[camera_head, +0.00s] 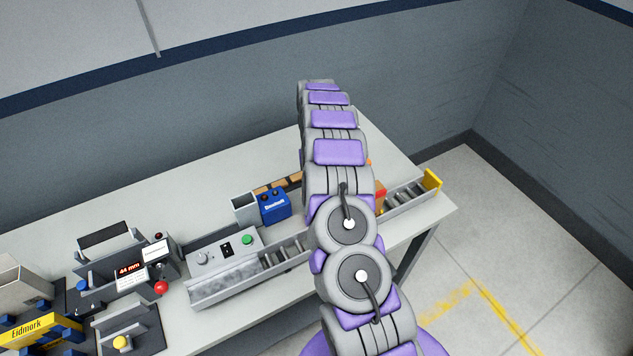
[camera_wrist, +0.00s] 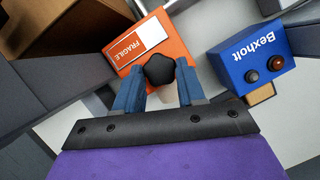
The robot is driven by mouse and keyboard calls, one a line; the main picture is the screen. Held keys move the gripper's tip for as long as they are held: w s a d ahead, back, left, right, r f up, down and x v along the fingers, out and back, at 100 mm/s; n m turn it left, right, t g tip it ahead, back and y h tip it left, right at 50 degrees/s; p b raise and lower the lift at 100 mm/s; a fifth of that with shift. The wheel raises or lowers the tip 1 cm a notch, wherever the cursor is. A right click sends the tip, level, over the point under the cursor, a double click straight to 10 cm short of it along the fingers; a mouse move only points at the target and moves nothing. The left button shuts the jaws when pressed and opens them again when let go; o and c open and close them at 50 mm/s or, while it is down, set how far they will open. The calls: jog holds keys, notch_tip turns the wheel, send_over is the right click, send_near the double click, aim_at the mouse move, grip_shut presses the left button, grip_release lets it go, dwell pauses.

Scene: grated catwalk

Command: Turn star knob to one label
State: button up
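In the wrist view a black, lobed star knob (camera_wrist: 159,69) sits between the two blue-grey fingertips of my gripper (camera_wrist: 160,75). The fingers are apart, one on each side of the knob, with their tips close to its edges. I cannot tell whether they touch or grip it. A pale part shows just below the knob. No readable knob labels or pointer mark show. In the head view my arm covers the gripper and the knob.
An orange box marked FRAGILE (camera_wrist: 139,47) lies beyond the knob. A blue Bexholt box (camera_wrist: 250,55) with two small knobs is on the right; it also shows in the head view (camera_head: 275,207). A roller conveyor (camera_head: 284,252) and several devices crowd the table (camera_head: 180,205).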

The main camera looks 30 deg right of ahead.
jog(key=o, duration=0.4)
jog(key=p+v, duration=1.5)
jog(key=v, duration=0.2)
jog(key=shift+p, duration=0.3)
jog(key=shift+w+d+r+p, duration=0.1)
jog(key=shift+p, duration=0.6)
